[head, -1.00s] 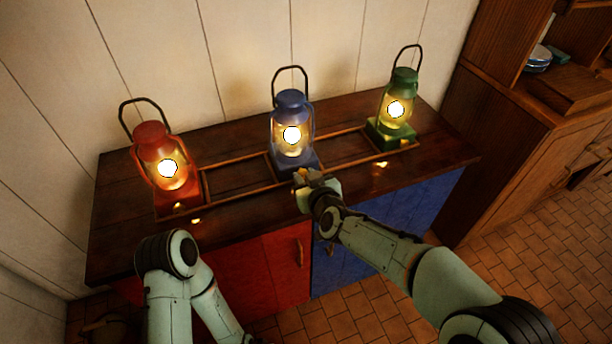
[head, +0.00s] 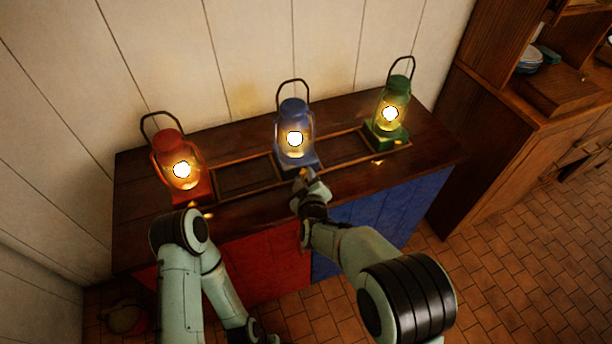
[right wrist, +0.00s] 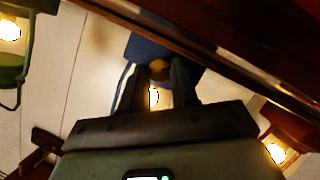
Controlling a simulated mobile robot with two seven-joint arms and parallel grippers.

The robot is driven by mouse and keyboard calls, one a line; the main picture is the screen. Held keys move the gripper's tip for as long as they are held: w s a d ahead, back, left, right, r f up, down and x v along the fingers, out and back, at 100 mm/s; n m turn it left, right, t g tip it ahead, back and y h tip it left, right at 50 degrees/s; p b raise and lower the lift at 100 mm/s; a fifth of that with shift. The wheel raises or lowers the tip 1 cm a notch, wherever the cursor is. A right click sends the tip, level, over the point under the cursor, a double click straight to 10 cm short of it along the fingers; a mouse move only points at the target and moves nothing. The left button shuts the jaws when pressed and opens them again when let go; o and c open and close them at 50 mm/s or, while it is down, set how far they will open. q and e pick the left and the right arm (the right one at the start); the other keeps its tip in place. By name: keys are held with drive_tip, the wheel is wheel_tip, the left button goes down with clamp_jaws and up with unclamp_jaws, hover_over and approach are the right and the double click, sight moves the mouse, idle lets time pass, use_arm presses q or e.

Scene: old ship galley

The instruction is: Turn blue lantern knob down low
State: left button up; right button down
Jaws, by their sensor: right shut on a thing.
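The blue lantern (head: 294,119) stands upright and lit on the dark wooden cabinet top, between the red lantern and the green lantern. My right gripper (head: 303,181) is at the front of its blue base. In the right wrist view the blue base (right wrist: 146,48) is at the top middle, and my two dark fingers (right wrist: 158,76) are shut on a round brass knob (right wrist: 159,68) at its front. The fingers hide the knob's sides, and I cannot tell how far it is turned.
The lit red lantern (head: 183,180) stands at the left and the lit green lantern (head: 388,130) at the right. Thin wooden rails run between the lanterns. The cabinet (head: 385,210) has red and blue fronts. A wooden cupboard (head: 500,135) stands at the right.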

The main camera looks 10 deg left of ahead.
idle(0.4)
drive_tip(key=c, duration=0.8)
unclamp_jaws()
drive_tip(key=shift+c, duration=0.2)
drive_tip(key=v, duration=1.3)
drive_tip(key=shift+s, duration=0.25)
drive_tip(key=shift+a, duration=0.1)
